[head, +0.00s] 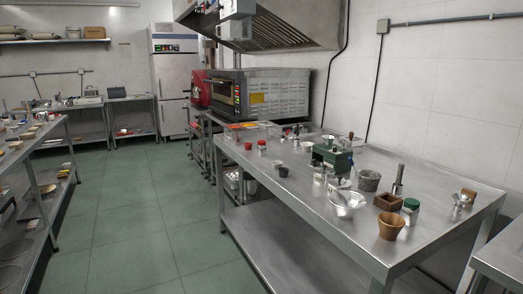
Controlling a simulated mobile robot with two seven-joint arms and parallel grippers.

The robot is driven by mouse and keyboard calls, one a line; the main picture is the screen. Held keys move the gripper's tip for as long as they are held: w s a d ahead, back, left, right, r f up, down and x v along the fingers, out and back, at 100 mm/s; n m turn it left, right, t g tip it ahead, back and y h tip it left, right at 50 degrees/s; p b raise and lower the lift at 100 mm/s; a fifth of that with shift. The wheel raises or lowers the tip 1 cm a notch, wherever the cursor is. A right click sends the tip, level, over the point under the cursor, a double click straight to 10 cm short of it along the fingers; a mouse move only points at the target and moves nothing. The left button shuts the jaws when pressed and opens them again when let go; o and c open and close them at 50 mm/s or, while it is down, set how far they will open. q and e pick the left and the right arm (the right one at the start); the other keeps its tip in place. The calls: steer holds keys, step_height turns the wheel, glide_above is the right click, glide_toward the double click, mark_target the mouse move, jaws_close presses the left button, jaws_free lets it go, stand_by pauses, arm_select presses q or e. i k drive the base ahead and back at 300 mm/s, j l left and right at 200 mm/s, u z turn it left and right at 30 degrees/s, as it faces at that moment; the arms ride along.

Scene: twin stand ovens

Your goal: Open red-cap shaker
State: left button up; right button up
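A small shaker with a red cap (262,147) stands upright near the left end of the long steel table (330,235). It is small in the head view, and I cannot make out its cap in detail. A smaller red object (248,146) is just to its left. Neither of my grippers is in view, and nothing is seen touching the shaker.
A green-cap jar (410,208), wooden cup (391,226), metal bowl (345,203), green device (333,158) and stone mortar (369,180) crowd the table's right part. Ovens (263,93) stand behind its left end. The green floor (135,210) at left is clear.

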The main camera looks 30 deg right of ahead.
mark_target(262, 149)
steer(key=i+u, duration=0.3)
steer(key=i, duration=0.85)
steer(key=i+z, duration=0.15)
steer(key=i, duration=0.5)
steer(key=i+j+z, duration=0.1)
steer(key=i, duration=0.55)
steer(key=i+j+z, duration=0.1)
steer(key=i+z, duration=0.15)
steer(key=z, duration=0.2)
steer(key=i+j+z, duration=0.15)
steer(key=z, duration=0.25)
steer(key=i+j+z, duration=0.25)
steer(key=z, duration=0.2)
steer(key=i+j+z, duration=0.15)
steer(key=j+z, duration=0.25)
steer(key=i+j+z, duration=0.1)
steer(key=j+z, duration=0.15)
steer(key=z, duration=0.2)
